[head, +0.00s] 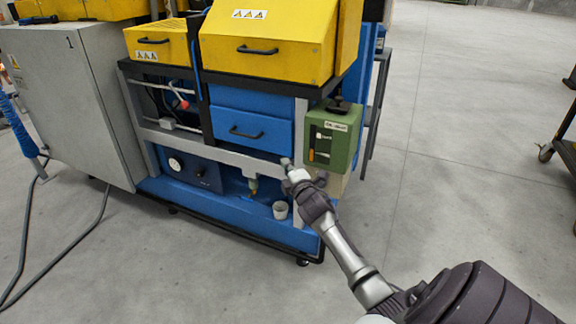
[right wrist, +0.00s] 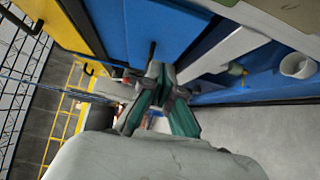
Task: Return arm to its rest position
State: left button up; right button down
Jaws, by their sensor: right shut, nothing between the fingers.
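My right arm comes in from the lower right of the head view. Its gripper (head: 289,167) is in front of the machine's grey frame, just left of the green box. In the right wrist view the gripper's fingers (right wrist: 157,75) come together at their tips, with nothing seen between them. Blue panels of the machine (right wrist: 165,32) lie beyond the fingertips. My left gripper does not show in either view.
The yellow and blue machine (head: 240,125) stands ahead, with a green box (head: 343,137) on its right corner. A white cup (head: 280,210) sits on its lower blue ledge. A grey cabinet (head: 65,115) stands left. A dark cart (head: 563,140) stands right; the floor between is clear.

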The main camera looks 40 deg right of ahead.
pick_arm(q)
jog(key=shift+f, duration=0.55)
pick_arm(e)
jog(key=shift+s+a, duration=0.25)
jog(key=shift+s, duration=0.4)
